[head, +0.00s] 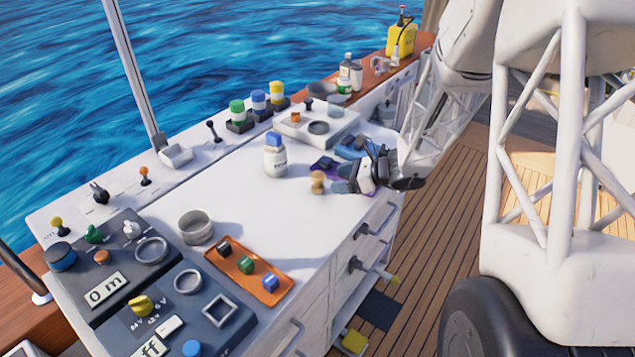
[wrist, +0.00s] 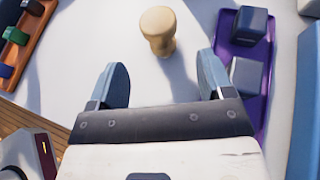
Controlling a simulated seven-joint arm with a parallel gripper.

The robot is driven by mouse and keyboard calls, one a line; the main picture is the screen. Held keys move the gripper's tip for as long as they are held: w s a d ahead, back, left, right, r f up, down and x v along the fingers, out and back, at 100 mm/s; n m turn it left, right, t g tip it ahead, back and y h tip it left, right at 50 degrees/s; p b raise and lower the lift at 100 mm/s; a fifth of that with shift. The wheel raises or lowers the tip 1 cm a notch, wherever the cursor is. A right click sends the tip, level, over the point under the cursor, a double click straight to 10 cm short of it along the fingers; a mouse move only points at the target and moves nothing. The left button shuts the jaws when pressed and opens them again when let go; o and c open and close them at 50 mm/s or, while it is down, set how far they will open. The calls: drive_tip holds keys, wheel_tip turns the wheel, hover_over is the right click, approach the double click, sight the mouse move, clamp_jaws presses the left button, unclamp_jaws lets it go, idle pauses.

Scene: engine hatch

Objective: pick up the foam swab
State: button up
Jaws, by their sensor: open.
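A tan, waisted piece that looks like the foam swab (head: 317,182) stands on the white worktop, near its right edge. In the wrist view the tan foam swab (wrist: 158,30) is upright, just beyond the fingertips and roughly centred between them. My gripper (head: 343,178) is low over the worktop, to the right of the swab in the head view. Its two blue-grey fingers are wide apart and empty in the wrist view (wrist: 160,63). The fingers do not touch the swab.
A purple tray (wrist: 259,105) with dark blocks lies close beside the right finger. An orange tray (head: 236,262) with small coloured blocks lies nearer the front. A white bottle (head: 275,160) and a grey round container (head: 195,227) stand on the worktop. The middle of the worktop is clear.

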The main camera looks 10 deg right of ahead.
sight(318, 183)
drive_tip(key=shift+w, duration=0.1)
idle(0.3)
drive_tip(key=shift+x, duration=1.25)
drive_tip(key=shift+f+x, duration=0.15)
drive_tip(key=shift+x, duration=0.7)
drive_tip(key=shift+f+x, duration=0.15)
drive_tip(key=shift+x, duration=1.5)
drive_tip(key=c, duration=1)
